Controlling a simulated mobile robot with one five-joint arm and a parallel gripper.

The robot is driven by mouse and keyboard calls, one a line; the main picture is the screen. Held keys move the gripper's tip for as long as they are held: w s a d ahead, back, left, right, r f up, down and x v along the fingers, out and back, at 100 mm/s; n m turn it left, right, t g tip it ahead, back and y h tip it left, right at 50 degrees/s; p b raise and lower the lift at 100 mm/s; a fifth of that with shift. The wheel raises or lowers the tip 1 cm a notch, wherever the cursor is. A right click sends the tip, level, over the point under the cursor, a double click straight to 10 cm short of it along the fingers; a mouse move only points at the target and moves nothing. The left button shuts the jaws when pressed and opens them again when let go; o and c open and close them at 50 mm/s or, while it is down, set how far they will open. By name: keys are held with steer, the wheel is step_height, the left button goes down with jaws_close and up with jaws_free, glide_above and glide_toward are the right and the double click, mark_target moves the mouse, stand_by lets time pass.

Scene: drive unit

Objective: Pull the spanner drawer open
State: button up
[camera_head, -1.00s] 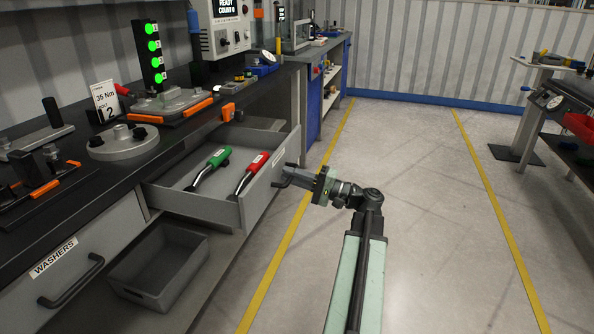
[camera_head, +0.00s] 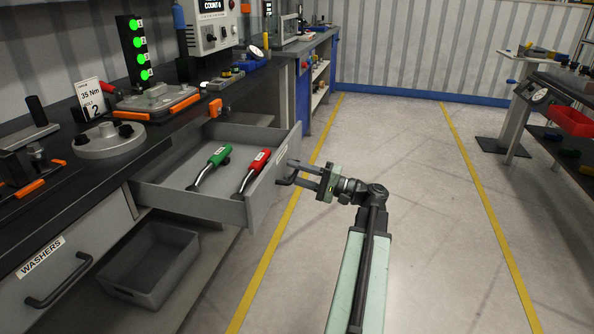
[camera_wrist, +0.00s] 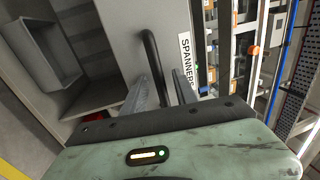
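The spanner drawer (camera_head: 208,205) stands pulled out from the bench. A green-handled spanner (camera_head: 218,157) and a red-handled spanner (camera_head: 260,160) lie inside it. The wrist view shows the SPANNERS label (camera_wrist: 186,62) on its front. Its dark bar handle (camera_wrist: 152,55) also shows in the head view (camera_head: 285,181). My gripper (camera_head: 302,175) is at the drawer front, its fingers spread apart. In the wrist view, the handle's lower end lies between my fingers (camera_wrist: 162,85), with gaps visible; whether either finger touches it I cannot tell.
The WASHERS drawer (camera_head: 75,255) is shut at the lower left. A grey bin (camera_head: 150,262) sits on the shelf under the open drawer. Fixtures crowd the bench top. The floor to the right is clear up to a second bench (camera_head: 570,97).

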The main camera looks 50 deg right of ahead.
steer(key=b+v, duration=0.1)
steer(key=v, duration=0.6)
steer(key=shift+s+d+b, duration=0.2)
steer(key=shift+s+b, duration=0.1)
steer(key=shift+s, duration=0.05)
steer(key=shift+f, duration=0.15)
